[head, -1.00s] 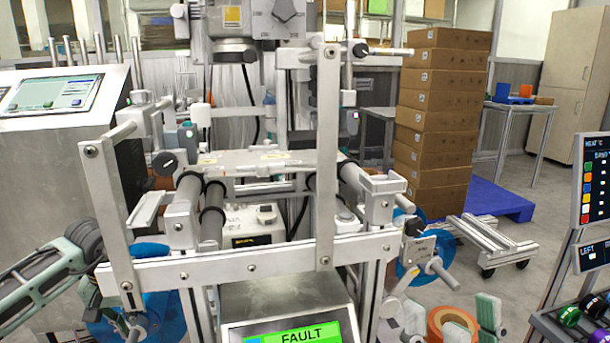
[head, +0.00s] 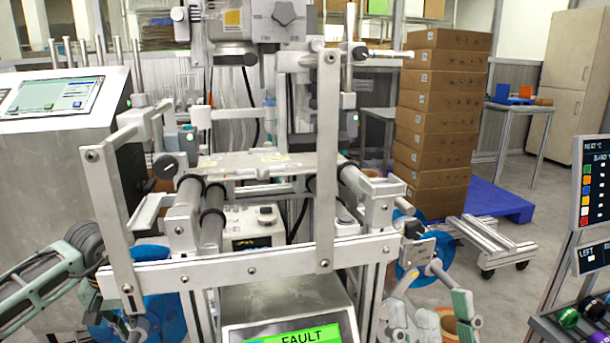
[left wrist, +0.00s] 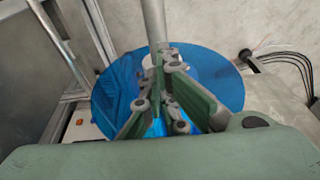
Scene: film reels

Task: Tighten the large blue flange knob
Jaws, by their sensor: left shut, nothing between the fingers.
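A large blue flange (head: 150,300) sits low at the left of the machine, partly behind the metal frame. It fills the middle of the left wrist view as a round blue disc (left wrist: 222,82). My left gripper (left wrist: 160,68) is in front of the disc's centre, its green-padded fingers brought together with nothing held. The fingers hide the hub, so I cannot tell whether they touch it. In the head view the left fingers are hidden. My right gripper (head: 446,318) is low at the right, its green-padded fingers apart and empty.
A second blue disc (head: 412,268) hangs at the machine's right side. A grey upright post (left wrist: 153,22) rises in front of the left disc. Stacked boxes (head: 440,120) and a wheeled metal frame (head: 490,240) stand behind.

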